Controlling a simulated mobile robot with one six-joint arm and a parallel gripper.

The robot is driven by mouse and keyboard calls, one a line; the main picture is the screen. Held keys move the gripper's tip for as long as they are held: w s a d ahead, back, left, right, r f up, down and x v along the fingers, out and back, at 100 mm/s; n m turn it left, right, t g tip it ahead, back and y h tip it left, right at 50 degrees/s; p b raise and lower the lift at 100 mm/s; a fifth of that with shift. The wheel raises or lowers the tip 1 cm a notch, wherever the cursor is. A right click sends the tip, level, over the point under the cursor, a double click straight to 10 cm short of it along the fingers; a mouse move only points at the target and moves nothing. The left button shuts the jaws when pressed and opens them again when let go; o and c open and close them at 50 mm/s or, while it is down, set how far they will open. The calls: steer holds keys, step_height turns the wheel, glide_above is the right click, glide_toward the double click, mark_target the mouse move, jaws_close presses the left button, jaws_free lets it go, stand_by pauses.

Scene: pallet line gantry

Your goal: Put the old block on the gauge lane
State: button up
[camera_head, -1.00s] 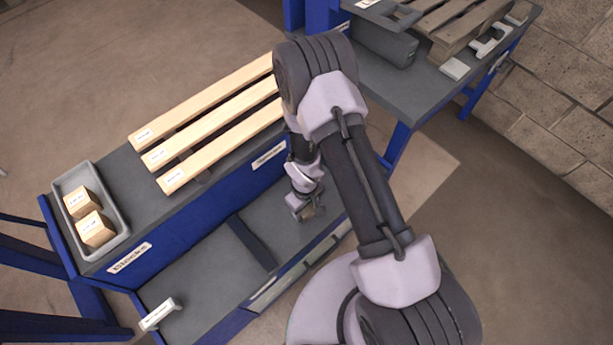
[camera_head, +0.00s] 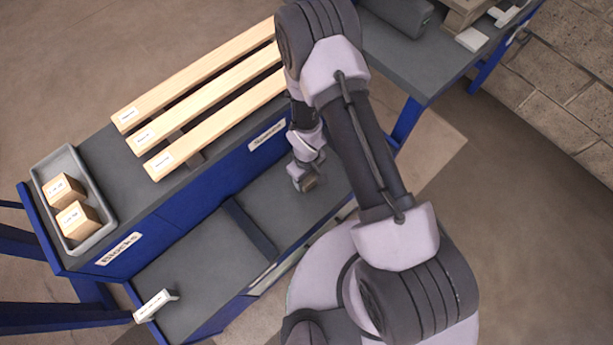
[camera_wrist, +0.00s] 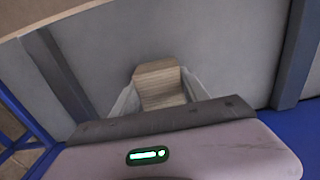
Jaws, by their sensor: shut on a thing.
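My gripper (camera_head: 306,184) is shut on a worn, brownish wooden block (camera_head: 312,182). In the wrist view the block (camera_wrist: 160,86) sits between my two pale fingers, its lower part hidden by the gripper body. The gripper is over the grey lower shelf (camera_head: 275,200) of the blue bench, right of a dark divider (camera_head: 249,226). I cannot tell whether the block touches the shelf. Which lane is the gauge lane cannot be read.
A grey tray (camera_head: 103,204) with two lighter blocks (camera_head: 70,204) stands on the upper left of the bench. Three long boards (camera_head: 205,85) lie beside it. A white labelled bracket (camera_head: 155,305) stands at the lower shelf's left end. A second bench (camera_head: 405,60) is at upper right.

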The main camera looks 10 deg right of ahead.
steer(key=o, duration=1.4)
steer(key=shift+f, duration=0.1)
